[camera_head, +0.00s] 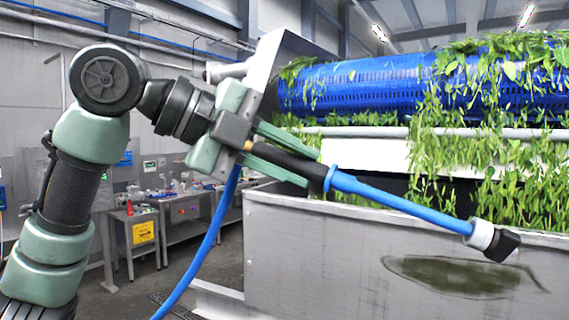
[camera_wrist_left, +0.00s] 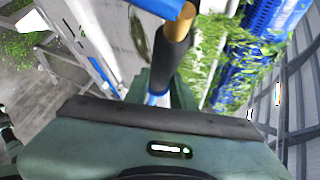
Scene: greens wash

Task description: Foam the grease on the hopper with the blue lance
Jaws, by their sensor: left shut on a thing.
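My left gripper (camera_head: 290,160) is shut on the black grip of the blue lance (camera_head: 405,202). The lance slants down to the right, and its black angled nozzle (camera_head: 503,246) is in front of the hopper (camera_head: 300,240), by the upper right of the grease patch. The grease (camera_head: 450,277) is a dark green-brown oval smear on the grey metal hopper wall. No foam shows on it. In the left wrist view the lance (camera_wrist_left: 165,8) points away from my gripper (camera_wrist_left: 165,85), and part of the grease (camera_wrist_left: 139,32) shows beside it. My right gripper is out of view.
A blue hose (camera_head: 205,250) hangs from the lance's rear. A blue perforated drum (camera_head: 380,82) with leafy greens (camera_head: 500,150) hanging over it stands above the hopper. Metal work tables (camera_head: 135,225) stand at the back left. Grey floor is open between them and the hopper.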

